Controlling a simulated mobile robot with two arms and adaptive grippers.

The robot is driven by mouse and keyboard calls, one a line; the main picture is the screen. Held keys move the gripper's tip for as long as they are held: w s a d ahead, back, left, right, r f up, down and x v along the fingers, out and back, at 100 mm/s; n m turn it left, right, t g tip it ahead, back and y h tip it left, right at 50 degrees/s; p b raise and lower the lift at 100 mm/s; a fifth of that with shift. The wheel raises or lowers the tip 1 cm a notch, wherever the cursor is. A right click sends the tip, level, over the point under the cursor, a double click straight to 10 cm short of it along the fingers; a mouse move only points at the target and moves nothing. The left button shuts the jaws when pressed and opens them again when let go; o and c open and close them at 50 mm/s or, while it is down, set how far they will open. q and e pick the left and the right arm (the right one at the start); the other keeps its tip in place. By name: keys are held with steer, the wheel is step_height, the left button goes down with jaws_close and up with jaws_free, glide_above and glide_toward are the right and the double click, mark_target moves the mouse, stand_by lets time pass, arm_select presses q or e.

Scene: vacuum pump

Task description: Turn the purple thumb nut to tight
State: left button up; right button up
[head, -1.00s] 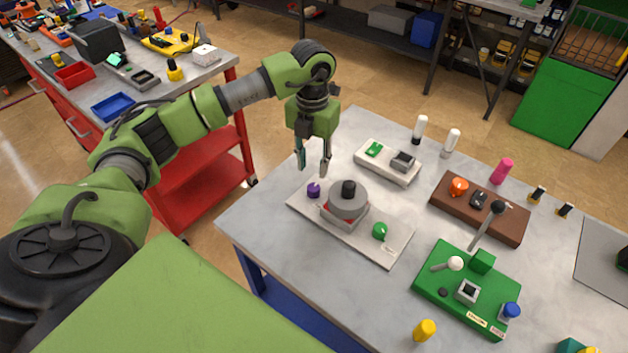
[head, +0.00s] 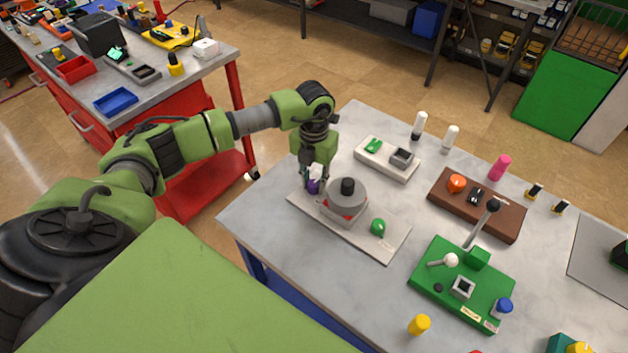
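The purple thumb nut (head: 313,187) is at the left end of a light grey base plate (head: 372,241) on the table. My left gripper (head: 313,184) points down and is at the nut, with its fingers close to the nut's sides. The fingers hide part of the nut. At this size I cannot tell whether they touch it or have closed on it. The nut's turn mark is too small to read. My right gripper is not in view.
A green knob (head: 378,227) is on the plate's right part. Behind stands a white block (head: 386,168) with a green switch. A brown block (head: 485,221) and a green board (head: 440,287) with levers lie to the right. Bare table lies in front of the plate.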

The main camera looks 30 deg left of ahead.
arm_select(q)
steer(key=shift+f+m+b, duration=0.2)
steer(key=shift+m+b, duration=0.8)
steer(key=shift+b, duration=0.25)
steer(key=m+b, duration=0.2)
steer(key=shift+m, duration=0.3)
steer(key=m+b, duration=0.3)
steer(key=shift+m, duration=0.3)
steer(key=m+b, duration=0.3)
steer(key=shift+m, duration=0.4)
steer(key=m+b, duration=0.4)
steer(key=m, duration=0.2)
steer(key=shift+d+r, duration=0.1)
steer(key=shift+r, duration=0.05)
steer(key=m+b, duration=0.1)
steer(key=m, duration=0.2)
steer(key=shift+s+b, duration=0.1)
steer(key=shift+b, duration=0.3)
steer(key=shift+r+m+b, duration=0.15)
steer(key=shift+m+b, duration=0.25)
steer(key=shift+m, duration=0.9)
